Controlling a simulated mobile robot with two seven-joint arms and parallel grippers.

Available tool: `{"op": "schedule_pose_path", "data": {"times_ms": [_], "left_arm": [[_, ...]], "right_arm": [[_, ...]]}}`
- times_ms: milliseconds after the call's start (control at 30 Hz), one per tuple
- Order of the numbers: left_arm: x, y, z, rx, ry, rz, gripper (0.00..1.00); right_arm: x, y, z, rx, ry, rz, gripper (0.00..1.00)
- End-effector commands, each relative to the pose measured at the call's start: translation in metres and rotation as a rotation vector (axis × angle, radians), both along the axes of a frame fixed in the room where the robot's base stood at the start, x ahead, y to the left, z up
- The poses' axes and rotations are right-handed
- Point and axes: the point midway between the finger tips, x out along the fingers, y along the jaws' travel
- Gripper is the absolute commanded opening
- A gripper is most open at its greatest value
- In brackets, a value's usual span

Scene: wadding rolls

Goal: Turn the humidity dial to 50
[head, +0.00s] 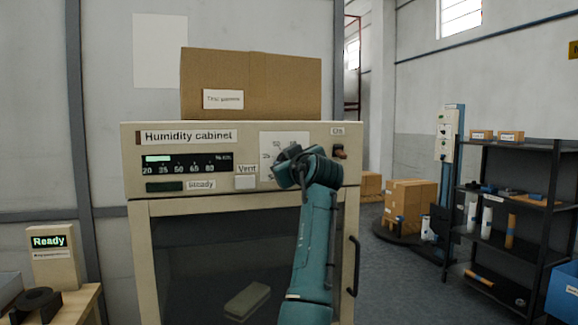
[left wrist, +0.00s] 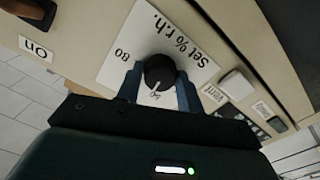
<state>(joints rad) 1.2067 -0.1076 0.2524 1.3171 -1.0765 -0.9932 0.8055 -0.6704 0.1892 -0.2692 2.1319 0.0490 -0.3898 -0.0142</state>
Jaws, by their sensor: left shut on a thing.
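The humidity dial (left wrist: 160,70) is a round black knob on a white scale card (left wrist: 135,50) marked "Set % r.h.", on the front of the humidity cabinet (head: 240,210). My left gripper (left wrist: 159,92) is shut on the dial, one blue finger on each side. A pale pointer mark shows on the dial between the fingers; the number it points at is hidden. In the head view my left gripper (head: 300,168) covers the dial and much of the scale card (head: 285,138). The cabinet's display (head: 187,164) has a lit bar ending between 35 and 50. My right gripper is not in view.
A cardboard box (head: 250,85) stands on the cabinet. A door handle (head: 353,265) sticks out at the right. A shelf rack (head: 510,200) stands farther right.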

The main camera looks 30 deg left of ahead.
Motion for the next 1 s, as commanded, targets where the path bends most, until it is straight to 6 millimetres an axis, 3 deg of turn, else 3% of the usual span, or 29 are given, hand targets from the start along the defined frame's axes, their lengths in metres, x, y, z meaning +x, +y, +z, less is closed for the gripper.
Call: {"op": "schedule_pose_path", "data": {"times_ms": [400, 1000], "left_arm": [[0.0000, -0.0001, -0.0002, -0.148, -0.173, 0.000, 0.14], [0.0000, -0.0002, 0.0005, -0.178, -0.208, 0.000, 0.14]], "right_arm": [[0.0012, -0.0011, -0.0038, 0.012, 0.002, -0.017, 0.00], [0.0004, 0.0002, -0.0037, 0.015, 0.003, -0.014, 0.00]]}}
